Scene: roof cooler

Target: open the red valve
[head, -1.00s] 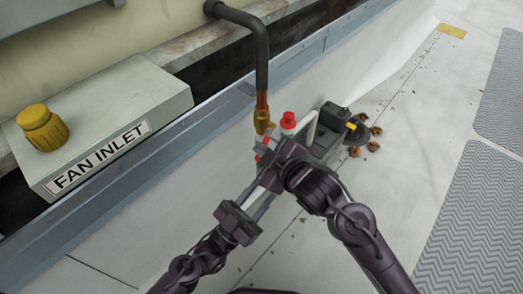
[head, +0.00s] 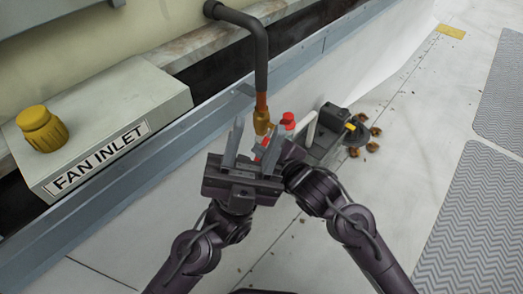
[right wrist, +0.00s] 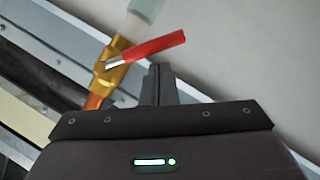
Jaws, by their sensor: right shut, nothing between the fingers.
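The valve is a brass body (right wrist: 120,68) with a red lever (right wrist: 150,47), clear in the right wrist view. The lever sticks out sideways, at an angle to the pipe line.
A FAN INLET box (head: 130,110) with a yellow knob (head: 42,128) is at left. The floor at right is mostly free, with dry leaves.

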